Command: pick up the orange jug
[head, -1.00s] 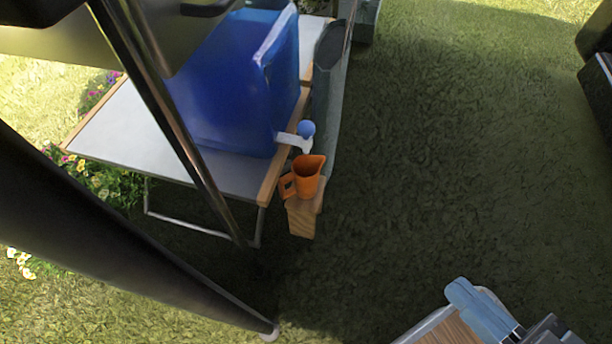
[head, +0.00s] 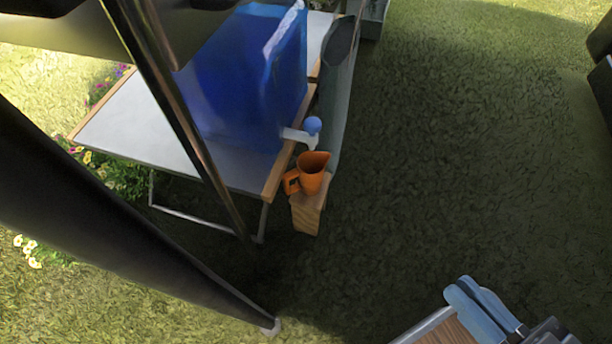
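The orange jug (head: 313,176) stands upright on a small wooden block or shelf (head: 308,212) at the right edge of a folding table. Its open top faces up and its handle is on the left. A white tap with a blue knob (head: 313,125) sticks out just above the jug from a large blue water container (head: 238,85) on the table. I cannot make out my gripper in the head view, and nothing is seen touching the jug.
The folding table (head: 140,135) has a pale top and wooden edges. A metal pole (head: 180,115) and a thick dark pole (head: 130,225) cross the left. A grey-green tube-like object (head: 338,85) lies behind the jug. Open grass (head: 450,150) fills the right; a blue item (head: 480,308) is at lower right.

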